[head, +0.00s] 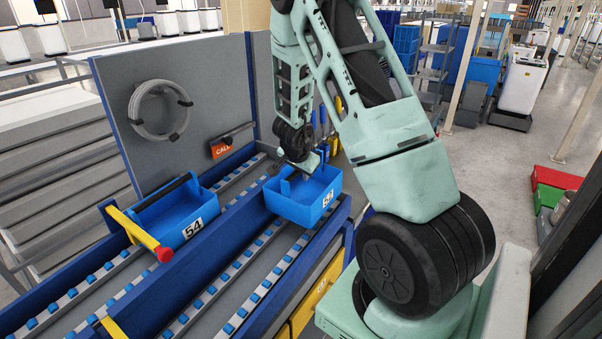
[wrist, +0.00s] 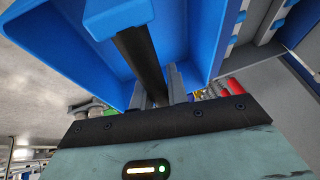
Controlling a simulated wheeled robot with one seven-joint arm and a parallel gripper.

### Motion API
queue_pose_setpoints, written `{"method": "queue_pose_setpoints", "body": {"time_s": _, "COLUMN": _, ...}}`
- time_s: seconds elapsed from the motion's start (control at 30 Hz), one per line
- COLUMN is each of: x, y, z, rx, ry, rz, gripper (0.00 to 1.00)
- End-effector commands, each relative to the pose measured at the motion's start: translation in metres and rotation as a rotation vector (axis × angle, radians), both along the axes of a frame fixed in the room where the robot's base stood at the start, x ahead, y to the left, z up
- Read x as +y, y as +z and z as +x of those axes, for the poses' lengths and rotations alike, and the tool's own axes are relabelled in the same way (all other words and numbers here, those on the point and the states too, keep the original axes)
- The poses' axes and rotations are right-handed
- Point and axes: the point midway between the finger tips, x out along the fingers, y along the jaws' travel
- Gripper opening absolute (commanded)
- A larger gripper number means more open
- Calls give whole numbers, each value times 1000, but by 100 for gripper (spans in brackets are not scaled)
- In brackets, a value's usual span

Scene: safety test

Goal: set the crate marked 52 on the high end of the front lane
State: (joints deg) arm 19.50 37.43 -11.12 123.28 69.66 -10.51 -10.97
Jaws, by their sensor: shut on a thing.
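The blue crate marked 52 (head: 290,208) is at the upper right end of the front roller lane (head: 262,283); its label faces right. I cannot tell whether its base touches the rollers or hangs just above them. My gripper (head: 306,168) reaches into the crate from above and is shut on its black handle. The wrist view shows the gripper's fingers (wrist: 158,88) on both sides of the black handle bar (wrist: 140,58), with the blue crate wall (wrist: 200,35) around it. The crate's underside is hidden.
A blue crate marked 54 (head: 175,218) sits on the back lane, against a yellow bar with a red tip (head: 140,236). A blue divider (head: 178,262) separates the lanes. A grey panel (head: 180,100) with a coiled cable stands behind. The front lane's lower left stretch is clear.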

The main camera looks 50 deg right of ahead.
Motion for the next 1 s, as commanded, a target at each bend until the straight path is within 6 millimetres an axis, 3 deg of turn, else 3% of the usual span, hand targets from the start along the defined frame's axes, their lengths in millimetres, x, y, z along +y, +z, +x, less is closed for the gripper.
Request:
{"method": "queue_pose_setpoints", "body": {"time_s": 0.6, "x": 0, "y": -49, "z": 0, "rx": 0, "ry": 0, "rz": -1, "gripper": 0}}
{"method": "queue_pose_setpoints", "body": {"time_s": 1.0, "x": 0, "y": -53, "z": 0, "rx": -1, "ry": 0, "rz": -1, "gripper": 0}}
